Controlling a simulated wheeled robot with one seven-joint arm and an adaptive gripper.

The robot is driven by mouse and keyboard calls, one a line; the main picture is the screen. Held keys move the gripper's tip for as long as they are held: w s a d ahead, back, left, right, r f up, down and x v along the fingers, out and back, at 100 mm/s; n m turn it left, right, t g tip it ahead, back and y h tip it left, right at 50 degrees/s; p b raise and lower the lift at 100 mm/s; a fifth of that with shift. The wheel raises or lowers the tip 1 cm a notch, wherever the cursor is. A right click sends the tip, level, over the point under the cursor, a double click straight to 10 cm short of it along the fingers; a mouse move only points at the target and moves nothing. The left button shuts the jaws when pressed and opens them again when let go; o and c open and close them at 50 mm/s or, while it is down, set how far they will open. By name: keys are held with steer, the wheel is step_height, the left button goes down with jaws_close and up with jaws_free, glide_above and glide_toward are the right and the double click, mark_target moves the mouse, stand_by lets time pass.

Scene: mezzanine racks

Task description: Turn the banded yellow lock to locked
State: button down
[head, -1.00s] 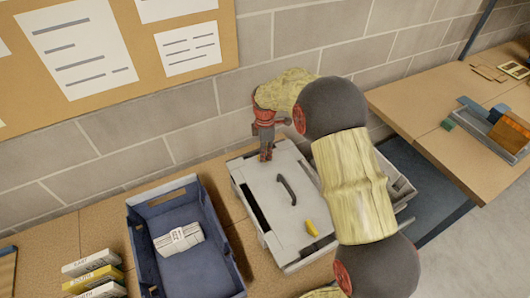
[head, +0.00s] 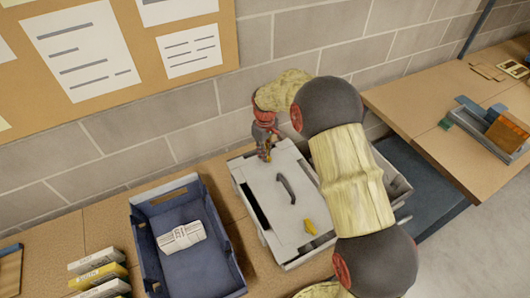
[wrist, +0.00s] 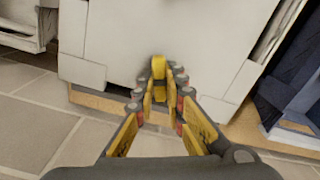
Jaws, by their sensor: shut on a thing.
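A pale grey case (head: 280,215) with a dark handle (head: 286,189) lies on the bench. My gripper (head: 264,157) is at the case's far edge, by the wall. In the wrist view my gripper (wrist: 160,88) is closed around a small yellow lock (wrist: 158,67) on the case edge, with the fingertips on either side of it. A second yellow lock (head: 310,227) sits near the case's front edge, clear of my gripper. I cannot make out a band on either lock. The held lock is mostly hidden in the head view.
A blue tray (head: 151,250) with a white labelled packet (head: 181,237) stands left of the case. Several small boxes (head: 98,275) are at the lower left. A block wall (head: 120,150) is close behind my gripper. Another bench (head: 420,105) is at the right.

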steer(key=shift+m, duration=2)
steer(key=c, duration=1.8)
jaws_free()
steer(key=shift+c, duration=0.2)
steer(key=shift+r, duration=0.15)
step_height(320, 180, up, 12)
